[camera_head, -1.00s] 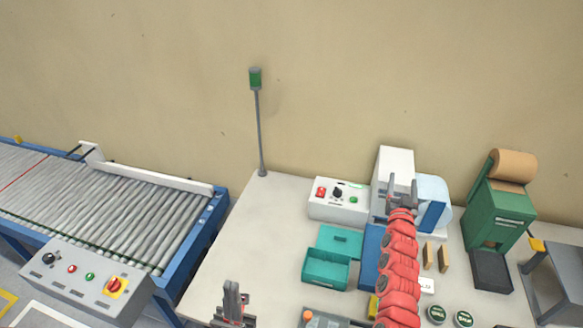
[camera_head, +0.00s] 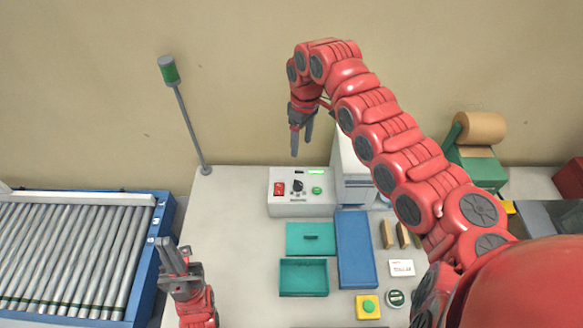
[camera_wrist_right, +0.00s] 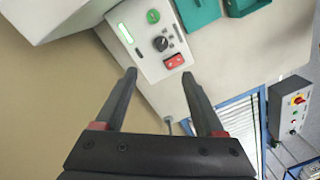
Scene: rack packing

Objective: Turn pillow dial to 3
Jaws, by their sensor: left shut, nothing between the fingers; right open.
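The pillow machine's control box (camera_head: 302,208) is white and stands at the back of the table, with a red switch (camera_head: 280,188), a black dial (camera_head: 298,186) and a green button (camera_head: 317,190). In the right wrist view the dial (camera_wrist_right: 160,43) shows between the red switch and the green button; its setting is too small to read. My right gripper (camera_head: 302,148) hangs above and behind the box, open and empty, its fingers (camera_wrist_right: 158,76) apart from the dial. My left gripper (camera_head: 174,245) is shut and empty at the table's left edge.
A white and blue machine (camera_head: 352,180) stands right of the box, beside my right arm. A teal box (camera_head: 304,278) and a blue tray (camera_head: 356,250) lie in front. A signal pole (camera_head: 190,125) rises at the back left. A roller conveyor (camera_head: 70,255) is at the left.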

